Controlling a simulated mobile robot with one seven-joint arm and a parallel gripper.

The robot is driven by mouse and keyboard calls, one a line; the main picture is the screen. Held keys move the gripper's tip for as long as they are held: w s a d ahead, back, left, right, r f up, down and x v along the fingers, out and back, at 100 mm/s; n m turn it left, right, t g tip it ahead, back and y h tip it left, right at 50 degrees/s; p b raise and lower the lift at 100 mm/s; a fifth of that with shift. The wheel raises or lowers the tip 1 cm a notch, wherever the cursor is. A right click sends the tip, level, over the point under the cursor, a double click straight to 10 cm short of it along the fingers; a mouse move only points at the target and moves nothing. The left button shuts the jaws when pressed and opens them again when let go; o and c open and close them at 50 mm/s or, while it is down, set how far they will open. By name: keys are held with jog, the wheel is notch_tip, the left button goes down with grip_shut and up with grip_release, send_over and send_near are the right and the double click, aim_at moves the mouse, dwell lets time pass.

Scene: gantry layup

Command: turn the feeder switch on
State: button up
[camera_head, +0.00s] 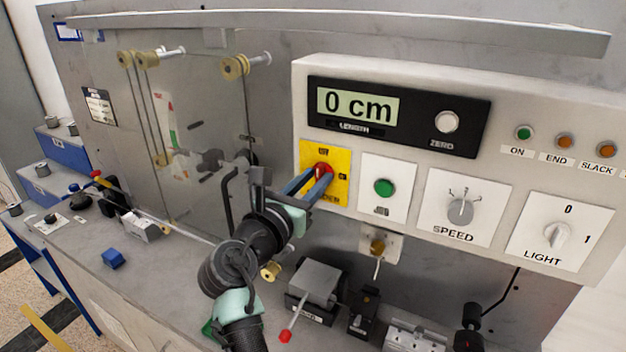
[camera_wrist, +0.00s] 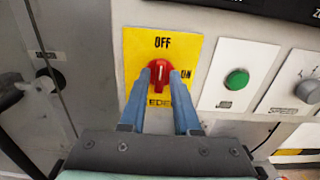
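The feeder switch is a red rotary knob (camera_head: 322,170) on a yellow plate (camera_head: 343,187) marked OFF at the top and ON at the right. In the wrist view the red knob (camera_wrist: 159,75) has its white mark upright, toward OFF. The plate's lower label is partly hidden. My gripper (camera_head: 318,183) has its two blue fingers pointing at the panel, apart, one on each side of the knob's lower part. The wrist view shows my gripper (camera_wrist: 162,78) with a gap between the fingertips and the knob between them. Whether they touch it is unclear.
Right of the plate are a green button (camera_head: 384,187), the SPEED dial (camera_head: 460,210) and the LIGHT switch (camera_head: 556,235). The display (camera_head: 357,104) reads 0 cm. Guide rollers (camera_head: 236,67) and thin lines stand left. A grey block (camera_head: 314,281) sits on the bench below my gripper.

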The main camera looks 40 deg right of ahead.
grip_shut()
jog(key=shift+m, duration=0.3)
jog(key=m, duration=0.3)
jog(key=shift+b, duration=0.35)
jog(key=shift+s+f+m+b, duration=0.15)
jog(key=shift+m+b, duration=1.75)
jog(key=shift+m, duration=1.7)
jog(key=shift+s+f+m+b, duration=0.1)
jog(key=shift+m+b, duration=1.8)
jog(key=shift+m, duration=1.7)
jog(key=shift+o, duration=1.6)
grip_release()
